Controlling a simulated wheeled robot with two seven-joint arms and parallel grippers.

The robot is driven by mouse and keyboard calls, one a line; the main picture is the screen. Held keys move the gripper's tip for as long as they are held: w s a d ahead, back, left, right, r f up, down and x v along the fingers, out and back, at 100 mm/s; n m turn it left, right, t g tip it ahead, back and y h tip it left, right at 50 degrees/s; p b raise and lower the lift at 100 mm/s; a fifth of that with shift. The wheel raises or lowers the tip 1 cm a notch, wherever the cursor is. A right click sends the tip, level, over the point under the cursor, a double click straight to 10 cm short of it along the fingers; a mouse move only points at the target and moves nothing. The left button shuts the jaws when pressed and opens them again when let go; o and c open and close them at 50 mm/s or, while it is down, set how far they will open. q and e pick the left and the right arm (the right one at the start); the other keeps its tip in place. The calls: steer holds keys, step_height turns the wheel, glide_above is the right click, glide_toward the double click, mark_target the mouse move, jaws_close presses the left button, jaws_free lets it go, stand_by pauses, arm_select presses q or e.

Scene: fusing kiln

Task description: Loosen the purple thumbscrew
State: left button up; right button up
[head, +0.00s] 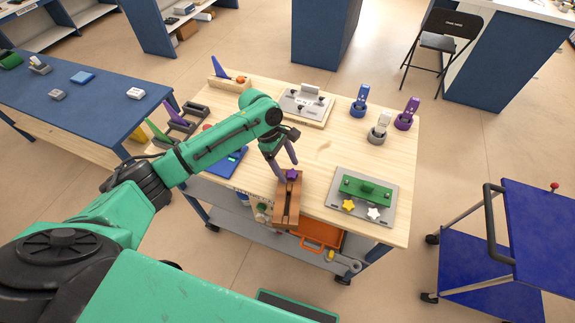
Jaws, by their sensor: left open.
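The purple thumbscrew (291,174) is a small star-shaped knob on top of a brown wooden block fixture (286,205) near the front middle of the wooden bench. My left gripper (287,172) comes down over it from above, its dark fingers apart. The fingertips are at or just beside the thumbscrew; I cannot tell whether they touch it. Part of the thumbscrew is hidden by the fingers. A yellow star knob (348,205) and a white star knob (374,213) sit by a green block on a grey plate at the right. My right gripper is not in view.
The grey plate (388,204) with the green block (366,189) lies right of the fixture. Blue, white and purple upright holders (406,114) stand at the back right. A blue cart (540,225) stands right of the bench. Bare wood (330,150) lies between.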

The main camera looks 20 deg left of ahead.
arm_select(q)
steer(key=shift+d+f, duration=0.25)
steer(key=shift+a, duration=0.1)
jaws_close()
steer(key=shift+r+n+p, duration=0.15)
steer(key=shift+n+p, duration=0.15)
steer(key=shift+p, duration=0.5)
steer(key=shift+s+n+t+p, duration=0.25)
steer(key=shift+n+t+p, duration=0.45)
steer(key=shift+n+p, duration=1.6)
steer(key=shift+s+t+p, duration=0.1)
steer(key=shift+t+p, duration=0.2)
steer(key=shift+p, duration=0.9)
